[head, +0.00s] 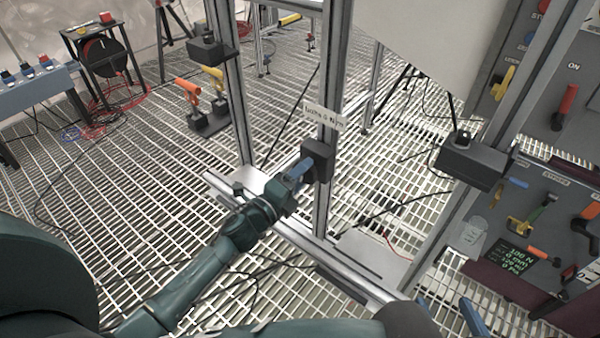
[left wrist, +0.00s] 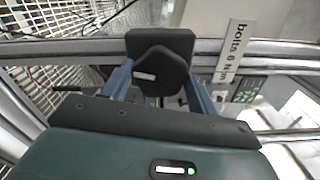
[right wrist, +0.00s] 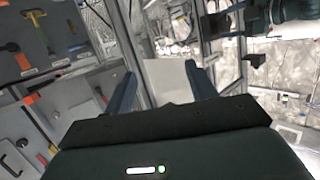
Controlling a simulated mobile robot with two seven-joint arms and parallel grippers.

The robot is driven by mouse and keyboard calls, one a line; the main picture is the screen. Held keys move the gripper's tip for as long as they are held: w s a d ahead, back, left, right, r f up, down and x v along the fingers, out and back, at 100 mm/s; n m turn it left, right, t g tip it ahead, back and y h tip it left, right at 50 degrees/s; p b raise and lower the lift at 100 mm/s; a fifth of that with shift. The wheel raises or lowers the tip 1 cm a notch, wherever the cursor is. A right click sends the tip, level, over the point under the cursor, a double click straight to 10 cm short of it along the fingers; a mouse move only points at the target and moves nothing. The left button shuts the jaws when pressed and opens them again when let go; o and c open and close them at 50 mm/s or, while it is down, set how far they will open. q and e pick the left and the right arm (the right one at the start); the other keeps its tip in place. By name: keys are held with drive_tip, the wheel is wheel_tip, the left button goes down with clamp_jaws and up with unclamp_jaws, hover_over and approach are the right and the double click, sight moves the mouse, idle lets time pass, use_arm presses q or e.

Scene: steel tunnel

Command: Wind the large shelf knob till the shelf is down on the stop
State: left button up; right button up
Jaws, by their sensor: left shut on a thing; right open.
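My left gripper (head: 301,170) is at the dark knob (head: 319,157) on the middle upright post of the metal frame. In the left wrist view the black knob (left wrist: 160,72), with a pointed face and a small light mark, sits between the two blue fingers (left wrist: 160,85), which are shut on it. My right gripper (head: 470,318) is low at the right in the head view. In the right wrist view its blue fingers (right wrist: 162,88) are apart with nothing between them. I cannot make out for sure which part is the shelf or the stop.
A label reading "bolts 6 Nm" (head: 324,115) is on the post above the knob. Black boxes (head: 472,160) sit on other posts. A grey tool panel (head: 548,190) stands at the right. A large white panel (head: 440,40) is at the top. Open grating floor lies left.

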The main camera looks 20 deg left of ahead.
use_arm(q)
drive_tip(key=n+p, duration=0.7)
drive_tip(key=n, duration=2.2)
drive_tip(key=shift+n, duration=0.3)
use_arm(e)
drive_tip(key=shift+w+a+r+m+g, duration=0.15)
drive_tip(key=shift+w+a+m+g, duration=0.1)
drive_tip(key=shift+a+g, duration=0.2)
drive_tip(key=shift+w+a+r+m+g, duration=0.15)
drive_tip(key=shift+w+a+m+g, duration=0.1)
drive_tip(key=shift+a+g, duration=0.15)
